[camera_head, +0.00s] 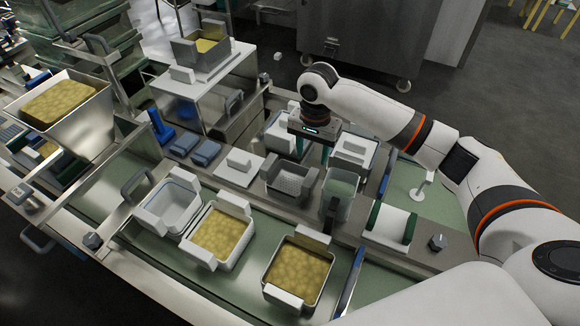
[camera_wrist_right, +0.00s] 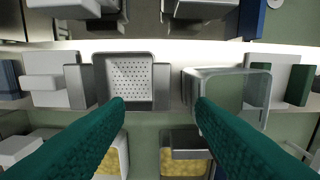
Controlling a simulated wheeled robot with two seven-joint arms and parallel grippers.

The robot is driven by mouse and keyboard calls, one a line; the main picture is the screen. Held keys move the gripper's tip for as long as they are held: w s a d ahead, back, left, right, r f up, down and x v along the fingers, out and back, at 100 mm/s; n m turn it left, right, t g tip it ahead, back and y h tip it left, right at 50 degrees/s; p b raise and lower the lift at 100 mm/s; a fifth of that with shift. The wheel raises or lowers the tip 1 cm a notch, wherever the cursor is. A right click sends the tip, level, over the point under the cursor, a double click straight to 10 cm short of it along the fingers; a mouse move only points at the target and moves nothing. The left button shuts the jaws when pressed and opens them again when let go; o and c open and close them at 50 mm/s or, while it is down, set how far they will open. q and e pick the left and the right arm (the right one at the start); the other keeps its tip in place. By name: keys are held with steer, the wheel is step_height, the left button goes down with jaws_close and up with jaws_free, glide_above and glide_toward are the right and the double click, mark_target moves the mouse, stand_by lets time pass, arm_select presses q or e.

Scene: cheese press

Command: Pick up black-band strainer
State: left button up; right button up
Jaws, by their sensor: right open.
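The strainer that best matches the black band is a square perforated one (camera_head: 286,184) with dark grey side blocks. It sits empty on the metal strip mid-table in the head view. In the right wrist view the strainer (camera_wrist_right: 131,76) shows its holed floor from above, left of centre. I cannot make out a black band itself. My right gripper (camera_head: 313,154) is open and empty, pointing down above and behind the strainer. In the wrist view its teal fingers (camera_wrist_right: 160,108) are spread, with the strainer beyond the left fingertip. My left gripper is not in view.
A clear container (camera_head: 340,190) stands just right of the strainer. A white block on a plate (camera_head: 239,162) is to its left. Filled moulds (camera_head: 297,268) and (camera_head: 220,236) stand in front, beside an empty blue-rimmed basket (camera_head: 172,205). More white moulds (camera_head: 352,152) stand behind.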

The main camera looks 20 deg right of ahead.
mark_target(311, 177)
step_height(311, 177, down, 5)
steer(key=shift+s+f, duration=0.15)
steer(key=shift+f, duration=0.05)
step_height(311, 177, down, 6)
steer(key=shift+r+b, duration=0.15)
steer(key=shift+b, duration=0.45)
jaws_close()
